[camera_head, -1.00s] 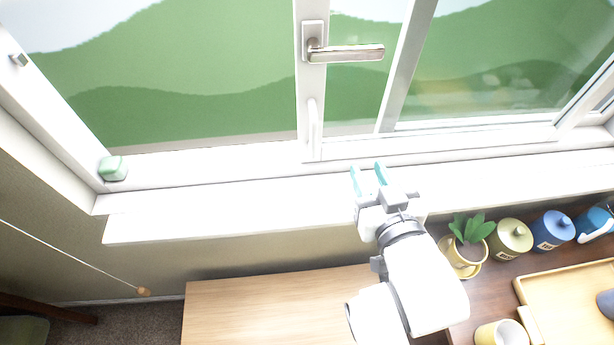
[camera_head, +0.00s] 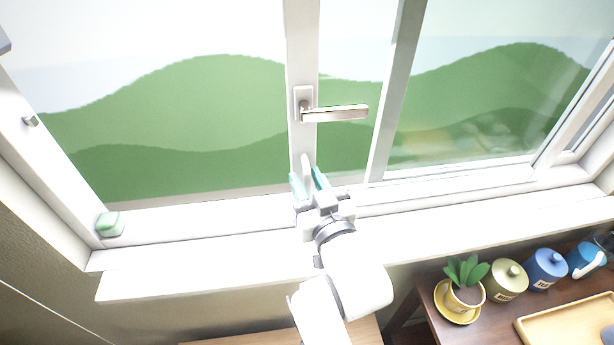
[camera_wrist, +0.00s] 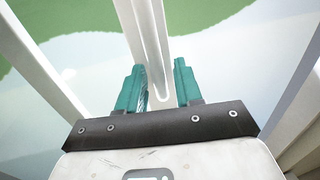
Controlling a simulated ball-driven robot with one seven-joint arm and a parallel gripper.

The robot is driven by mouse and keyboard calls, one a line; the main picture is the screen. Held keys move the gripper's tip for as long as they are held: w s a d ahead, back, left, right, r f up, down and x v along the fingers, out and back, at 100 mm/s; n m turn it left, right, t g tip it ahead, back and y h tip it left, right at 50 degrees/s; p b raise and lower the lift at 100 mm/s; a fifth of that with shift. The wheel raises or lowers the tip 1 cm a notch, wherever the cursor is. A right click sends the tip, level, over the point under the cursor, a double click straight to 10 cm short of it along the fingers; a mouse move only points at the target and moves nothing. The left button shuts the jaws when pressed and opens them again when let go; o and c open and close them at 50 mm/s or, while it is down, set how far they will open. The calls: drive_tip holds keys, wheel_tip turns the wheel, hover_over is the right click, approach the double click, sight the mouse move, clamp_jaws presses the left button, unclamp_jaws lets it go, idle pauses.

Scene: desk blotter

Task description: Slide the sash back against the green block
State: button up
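The window sash shows by its white upright frame (camera_head: 303,60), with a metal lever handle (camera_head: 335,113) and a white vertical pull (camera_head: 307,163) below it. The green block (camera_head: 110,224) sits in the lower left corner of the window frame, well left of the sash upright. My gripper (camera_head: 308,182) is at the lower end of the pull. Its teal fingers are apart, one on each side of the pull. The wrist view shows the pull (camera_wrist: 150,60) between the open fingers (camera_wrist: 159,88); I cannot tell whether either finger touches it.
A white sill (camera_head: 200,262) runs below the window. A potted plant (camera_head: 463,285), an olive canister (camera_head: 508,280), a blue canister (camera_head: 545,268) and a tray (camera_head: 570,322) are on the table at right. The track between the green block and the sash looks clear.

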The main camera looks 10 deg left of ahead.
drive_tip(key=shift+w+a, duration=0.1)
drive_tip(key=shift+w, duration=0.2)
drive_tip(key=shift+c, duration=0.5)
clamp_jaws()
